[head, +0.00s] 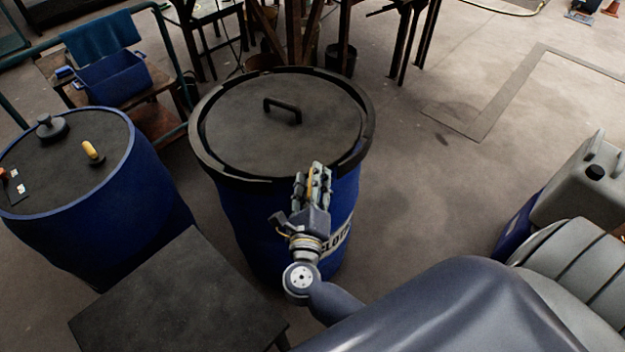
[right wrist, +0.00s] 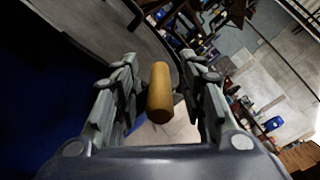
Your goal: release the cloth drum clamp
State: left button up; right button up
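The cloth drum (head: 232,215) is blue, with a partly hidden white label on its front. Its dark lid (head: 235,110) has a black handle on top, and a black clamp ring (head: 210,165) runs around the rim. My right gripper (head: 313,172) is at the front right of the rim. In the right wrist view, the yellow clamp lever (right wrist: 160,95) stands between the fingers of my right gripper (right wrist: 160,68). The fingers are apart, with a gap showing on each side of the lever. My left gripper is not in view.
Another blue drum (head: 80,230) stands at the left with small items on its top, one yellow. A dark flat surface (head: 185,300) is in front. A grey canister (head: 585,185) is at the right. The floor (head: 430,190) right of the cloth drum is clear.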

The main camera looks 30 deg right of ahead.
grip_shut()
jog(key=shift+y, duration=0.3)
jog(key=shift+r+n+t+y+p, duration=0.15)
jog(key=shift+n+t+y+p, duration=0.35)
jog(key=shift+n+t+y, duration=0.9)
jog(key=shift+n+y, duration=0.9)
jog(key=shift+y, duration=0.7)
grip_release()
jog(key=shift+a, duration=0.1)
